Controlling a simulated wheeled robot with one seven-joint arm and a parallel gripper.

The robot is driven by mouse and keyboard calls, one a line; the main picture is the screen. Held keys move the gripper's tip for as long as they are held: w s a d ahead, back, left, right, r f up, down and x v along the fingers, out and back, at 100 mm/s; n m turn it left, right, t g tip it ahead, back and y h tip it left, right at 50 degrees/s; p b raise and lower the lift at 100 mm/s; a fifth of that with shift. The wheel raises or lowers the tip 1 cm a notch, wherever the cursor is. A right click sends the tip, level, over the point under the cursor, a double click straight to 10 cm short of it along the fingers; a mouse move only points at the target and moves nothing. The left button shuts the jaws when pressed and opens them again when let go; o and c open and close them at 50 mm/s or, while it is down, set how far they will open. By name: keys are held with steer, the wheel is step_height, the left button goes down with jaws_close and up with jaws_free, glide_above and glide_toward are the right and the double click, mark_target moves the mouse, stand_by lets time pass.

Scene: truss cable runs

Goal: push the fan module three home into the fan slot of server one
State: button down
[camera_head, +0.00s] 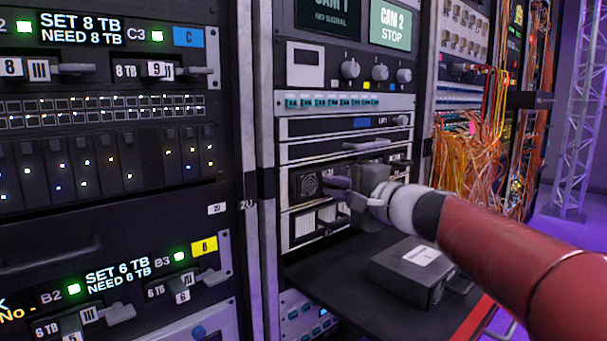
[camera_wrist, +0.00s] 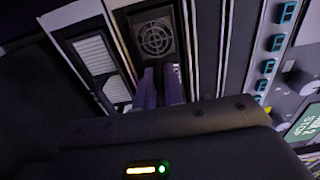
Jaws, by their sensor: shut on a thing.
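The fan module (camera_head: 308,184) shows as a dark square face with a round grille in the front of a server (camera_head: 303,152) in the middle rack. In the wrist view the fan module (camera_wrist: 154,36) sits between pale server edges, its face looking roughly level with them; its exact depth cannot be told. My gripper (camera_head: 338,188) reaches in from the right, right in front of the module. In the wrist view my gripper (camera_wrist: 162,86) is shut at the lower part of the module's face. Its fingers hide the part they hold. No module number is readable.
Below the slot, a dark shelf (camera_head: 335,285) sticks out and carries a grey box with a white label (camera_head: 413,272). White slatted panels (camera_wrist: 95,55) sit beside the fan. Orange cables (camera_head: 470,165) hang to the right behind my arm. A drive rack (camera_head: 110,150) stands at the left.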

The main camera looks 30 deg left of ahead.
steer(key=shift+d+r, duration=0.1)
steer(key=shift+d, duration=0.1)
steer(key=shift+b+v, duration=1.25)
steer(key=shift+v, duration=1.45)
steer(key=shift+s, duration=0.1)
steer(key=c, duration=1.4)
jaws_free()
steer(key=shift+f, duration=0.2)
steer(key=v, duration=0.7)
steer(key=shift+d+b, duration=0.3)
steer(key=shift+b, duration=0.15)
steer(key=shift+s, duration=0.2)
